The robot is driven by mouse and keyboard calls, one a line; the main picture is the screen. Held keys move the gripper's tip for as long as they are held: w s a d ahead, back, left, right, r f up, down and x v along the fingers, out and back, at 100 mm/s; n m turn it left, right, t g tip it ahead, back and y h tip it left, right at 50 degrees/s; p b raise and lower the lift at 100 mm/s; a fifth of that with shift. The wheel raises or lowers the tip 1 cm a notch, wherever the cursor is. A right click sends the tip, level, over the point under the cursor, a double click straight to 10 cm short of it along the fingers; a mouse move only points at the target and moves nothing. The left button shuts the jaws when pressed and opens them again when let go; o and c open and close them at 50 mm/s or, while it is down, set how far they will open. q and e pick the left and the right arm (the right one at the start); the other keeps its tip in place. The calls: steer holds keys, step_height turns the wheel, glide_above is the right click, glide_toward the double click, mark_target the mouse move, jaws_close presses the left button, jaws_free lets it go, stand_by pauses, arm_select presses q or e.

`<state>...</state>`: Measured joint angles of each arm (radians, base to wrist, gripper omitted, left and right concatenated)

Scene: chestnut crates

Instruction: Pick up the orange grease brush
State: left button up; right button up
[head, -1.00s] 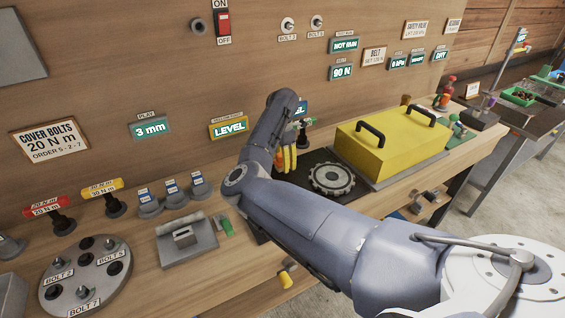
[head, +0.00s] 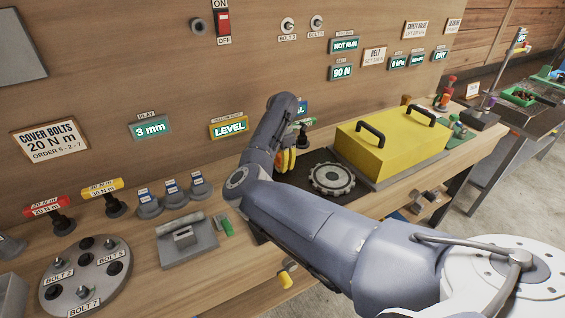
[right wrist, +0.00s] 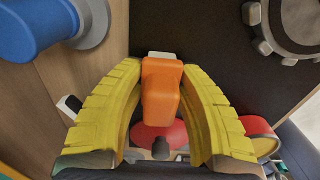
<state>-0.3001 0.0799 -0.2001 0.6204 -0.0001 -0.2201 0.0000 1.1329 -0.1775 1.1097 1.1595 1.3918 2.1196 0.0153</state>
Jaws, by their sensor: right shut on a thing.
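In the right wrist view the orange grease brush (right wrist: 161,88) stands between the yellow fingers of my right gripper (right wrist: 158,70). The fingers are shut on its orange block-shaped part, and its lower end is hard to make out. In the head view my right gripper (head: 286,161) is low over the bench, left of the toothed gear. My own arm hides part of it, and the brush cannot be made out there. My left gripper is not in view.
The toothed gear (head: 332,179) lies on a dark mat, with a yellow cover (head: 391,141) with black handles behind it. A grey block fixture (head: 186,243) stands to the left. In the right wrist view a blue cylindrical thing (right wrist: 38,25) and a red round thing (right wrist: 160,136) are close by.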

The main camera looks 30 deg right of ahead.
step_height(320, 180, up, 20)
stand_by(0.9)
steer(key=o, duration=0.6)
steer(key=c, duration=0.6)
